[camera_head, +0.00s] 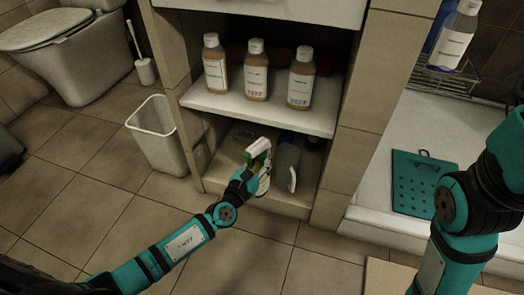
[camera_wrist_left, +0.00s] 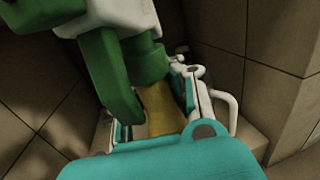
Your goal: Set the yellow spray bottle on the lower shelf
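The yellow spray bottle has a green and white spray head (camera_head: 259,149); the head also shows large in the left wrist view (camera_wrist_left: 112,35). Its yellow body (camera_wrist_left: 158,105) shows between the fingers of my left gripper (camera_head: 260,180), which is shut on it. The gripper holds the bottle about upright at the front of the cabinet's lower shelf (camera_head: 283,206). The bottle's base is hidden, so I cannot tell whether it touches the shelf. My right gripper is out of view; only the right arm shows at the right.
A grey container with a white handle (camera_head: 286,165) stands close right of the spray bottle, and dark items lie behind. The upper shelf (camera_head: 230,105) holds three amber bottles (camera_head: 256,72). A white bin (camera_head: 158,140) stands left of the cabinet. The lower shelf's left part looks fairly clear.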

